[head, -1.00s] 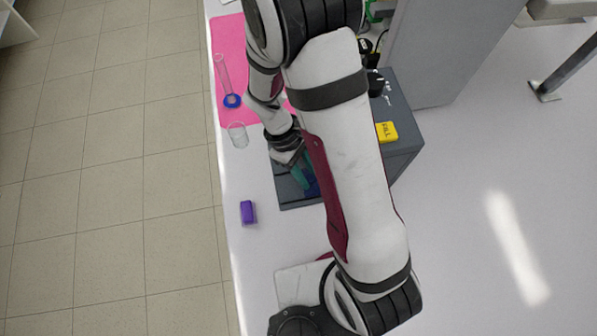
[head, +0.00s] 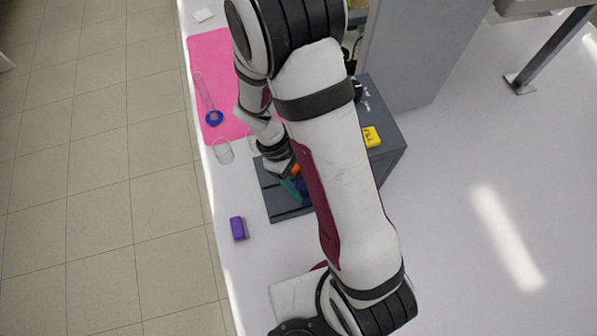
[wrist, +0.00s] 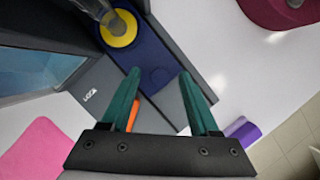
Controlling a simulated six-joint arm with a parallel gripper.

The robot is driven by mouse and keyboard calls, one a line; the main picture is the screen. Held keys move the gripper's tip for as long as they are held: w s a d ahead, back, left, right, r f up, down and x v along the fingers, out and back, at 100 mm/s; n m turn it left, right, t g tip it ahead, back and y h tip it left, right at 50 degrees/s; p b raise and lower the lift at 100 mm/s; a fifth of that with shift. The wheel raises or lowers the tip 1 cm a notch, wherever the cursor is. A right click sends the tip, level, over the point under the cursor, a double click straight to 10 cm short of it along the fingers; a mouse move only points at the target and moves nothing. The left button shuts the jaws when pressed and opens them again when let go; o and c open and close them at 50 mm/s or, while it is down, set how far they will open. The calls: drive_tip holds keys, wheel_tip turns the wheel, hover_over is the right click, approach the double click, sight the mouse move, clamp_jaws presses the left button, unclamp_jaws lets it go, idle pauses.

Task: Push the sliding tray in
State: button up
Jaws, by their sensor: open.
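The sliding tray (head: 264,200) is a flat grey drawer that sticks out to the left of the grey box in the head view. In the wrist view the tray (wrist: 203,84) has a dark blue bed. A clear cylinder with a yellow ring (wrist: 118,28) stands on the blue part. My gripper (wrist: 160,76) has two green fingers, spread apart with nothing between them. It is over the tray in the wrist view; whether it touches the tray cannot be told. In the head view my gripper (head: 293,188) is partly hidden by my arm.
The grey box (head: 393,150) carries a yellow block (head: 371,137). A purple block (head: 238,228) lies left of the tray near the table edge.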

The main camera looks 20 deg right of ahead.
drive_tip(key=v, duration=1.5)
drive_tip(key=shift+r, duration=0.35)
drive_tip(key=s+d+f+m, duration=0.1)
drive_tip(key=f+m, duration=0.4)
drive_tip(key=m, duration=0.7)
drive_tip(key=s+d+f+m, duration=0.1)
drive_tip(key=f+m, duration=0.4)
drive_tip(key=m, duration=0.7)
drive_tip(key=s+d+f+m, duration=0.2)
drive_tip(key=f+m, duration=0.3)
drive_tip(key=m, duration=0.7)
drive_tip(key=shift+s+d+f, duration=0.1)
